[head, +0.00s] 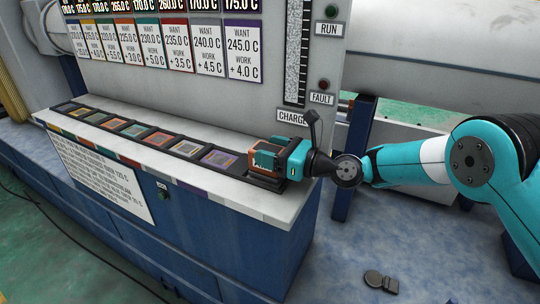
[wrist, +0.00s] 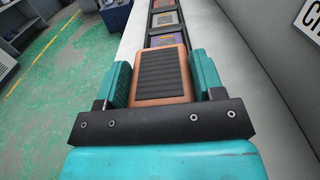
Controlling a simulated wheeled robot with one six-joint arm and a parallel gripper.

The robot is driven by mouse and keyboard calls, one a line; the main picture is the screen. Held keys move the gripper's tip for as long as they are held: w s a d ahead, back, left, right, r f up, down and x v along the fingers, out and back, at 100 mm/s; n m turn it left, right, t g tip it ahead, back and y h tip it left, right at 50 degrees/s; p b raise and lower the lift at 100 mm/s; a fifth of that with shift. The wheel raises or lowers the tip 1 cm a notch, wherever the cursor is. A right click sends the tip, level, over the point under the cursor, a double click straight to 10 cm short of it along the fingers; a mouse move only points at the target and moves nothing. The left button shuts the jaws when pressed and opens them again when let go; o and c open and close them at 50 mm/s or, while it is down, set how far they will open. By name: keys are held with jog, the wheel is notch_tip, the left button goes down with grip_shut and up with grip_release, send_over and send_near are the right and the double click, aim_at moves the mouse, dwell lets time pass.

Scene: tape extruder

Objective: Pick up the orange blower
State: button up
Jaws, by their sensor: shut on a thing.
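The orange blower (head: 261,158) is a small boxy block at the right end of the white ledge. In the wrist view the blower (wrist: 160,75) shows an orange-brown rim around a dark ribbed face. My gripper (head: 277,154) has its teal fingers on both sides of it, and in the wrist view the gripper (wrist: 160,84) is shut on it. A dark base shows just under the blower in the head view. I cannot tell whether the blower rests on it or is lifted clear.
A dark strip of coloured square plates (head: 158,137) runs along the white ledge (head: 215,190) left of the blower. The panel with temperature cards (head: 205,50) and a CHARGE label (head: 291,117) stands behind. A dark object (head: 381,281) lies on the blue floor.

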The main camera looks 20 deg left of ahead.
aim_at(270, 149)
notch_tip(270, 149, up, 20)
jog(key=shift+f+p, duration=0.15)
jog(key=shift+p, duration=0.25)
